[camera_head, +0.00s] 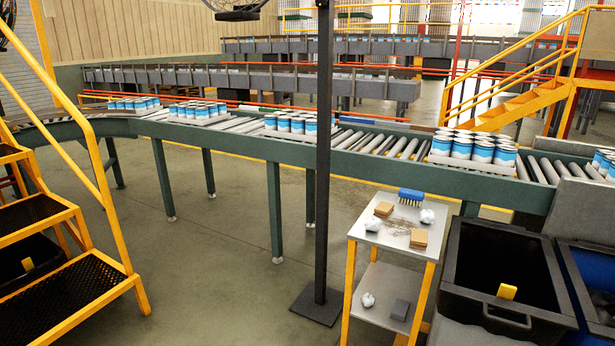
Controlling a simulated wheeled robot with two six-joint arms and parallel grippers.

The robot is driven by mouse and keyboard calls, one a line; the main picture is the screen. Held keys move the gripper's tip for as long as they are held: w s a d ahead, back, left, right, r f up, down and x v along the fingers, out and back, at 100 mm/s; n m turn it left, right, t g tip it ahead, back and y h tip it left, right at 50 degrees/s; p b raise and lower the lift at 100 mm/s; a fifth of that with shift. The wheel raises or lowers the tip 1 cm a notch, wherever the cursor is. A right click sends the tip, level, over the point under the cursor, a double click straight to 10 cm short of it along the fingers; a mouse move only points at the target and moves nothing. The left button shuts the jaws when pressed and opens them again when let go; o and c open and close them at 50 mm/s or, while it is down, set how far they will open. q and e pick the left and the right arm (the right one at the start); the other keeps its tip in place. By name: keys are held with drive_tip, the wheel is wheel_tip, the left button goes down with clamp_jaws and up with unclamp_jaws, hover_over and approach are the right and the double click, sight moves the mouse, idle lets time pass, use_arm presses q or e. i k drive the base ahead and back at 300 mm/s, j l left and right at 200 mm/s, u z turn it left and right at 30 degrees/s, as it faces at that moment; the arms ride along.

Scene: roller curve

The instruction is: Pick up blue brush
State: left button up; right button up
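The blue brush (411,195) lies on the top shelf of a small table (398,231) with yellow legs, near its back edge. Its blue back faces up and its dark bristles point down. Neither of my grippers is in view.
Sponges (384,209) and crumpled white balls (427,216) share the top. A black bin (505,260) stands right of the table and a dark post (322,160) left. A roller conveyor (245,142) with can trays runs behind. Yellow stairs (60,230) stand at left.

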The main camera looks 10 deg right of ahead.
sight(409, 196)
drive_tip(key=i+j+z, duration=0.1)
drive_tip(key=i+z, duration=0.3)
drive_tip(key=i+j+z, duration=0.2)
drive_tip(key=i+z, duration=0.15)
drive_tip(key=i+j+z, duration=0.8)
drive_tip(key=i+j, duration=0.05)
